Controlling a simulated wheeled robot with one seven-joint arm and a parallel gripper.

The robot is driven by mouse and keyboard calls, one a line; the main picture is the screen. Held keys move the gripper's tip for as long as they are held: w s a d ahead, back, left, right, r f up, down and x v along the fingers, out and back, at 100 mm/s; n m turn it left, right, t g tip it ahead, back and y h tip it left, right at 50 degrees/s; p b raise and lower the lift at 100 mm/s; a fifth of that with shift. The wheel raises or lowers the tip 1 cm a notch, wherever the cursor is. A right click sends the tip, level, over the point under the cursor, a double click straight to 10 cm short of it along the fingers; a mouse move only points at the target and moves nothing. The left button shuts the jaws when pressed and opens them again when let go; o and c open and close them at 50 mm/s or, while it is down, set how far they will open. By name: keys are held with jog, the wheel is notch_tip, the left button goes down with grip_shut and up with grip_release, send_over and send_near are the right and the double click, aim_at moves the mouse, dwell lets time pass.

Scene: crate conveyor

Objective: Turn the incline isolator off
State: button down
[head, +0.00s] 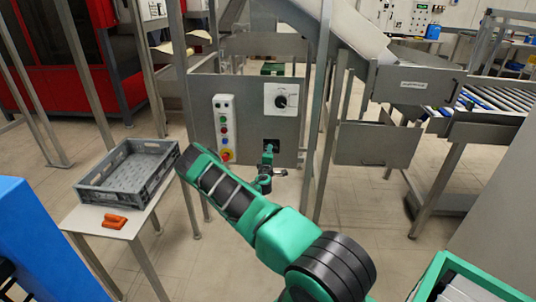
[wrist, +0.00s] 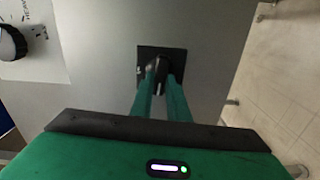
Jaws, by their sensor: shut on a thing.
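The incline isolator appears to be a small black square plate with a dark handle on a grey panel, seen in the wrist view (wrist: 147,54) and partly in the head view (head: 271,142). My gripper (wrist: 162,76) reaches it from the front, with its two green fingers closed around the dark handle. In the head view, my gripper (head: 268,150) is at the lower part of the panel. The fingers hide much of the handle, so I cannot tell its exact setting.
A black rotary knob on a white plate (head: 281,101) sits above the isolator. A button strip (head: 224,128) is to its left. A grey crate (head: 85,187) and an orange object (head: 114,221) are on a side table. Steel legs stand beside the panel.

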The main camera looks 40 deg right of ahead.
jog(key=shift+w+a+f+n, duration=0.1)
jog(key=shift+w+a+n, duration=0.15)
jog(key=shift+n, duration=0.25)
jog(key=c, duration=1.7)
grip_release()
jog(key=shift+s+d, duration=0.1)
jog(key=v, duration=1)
jog(key=shift+s+a, duration=0.25)
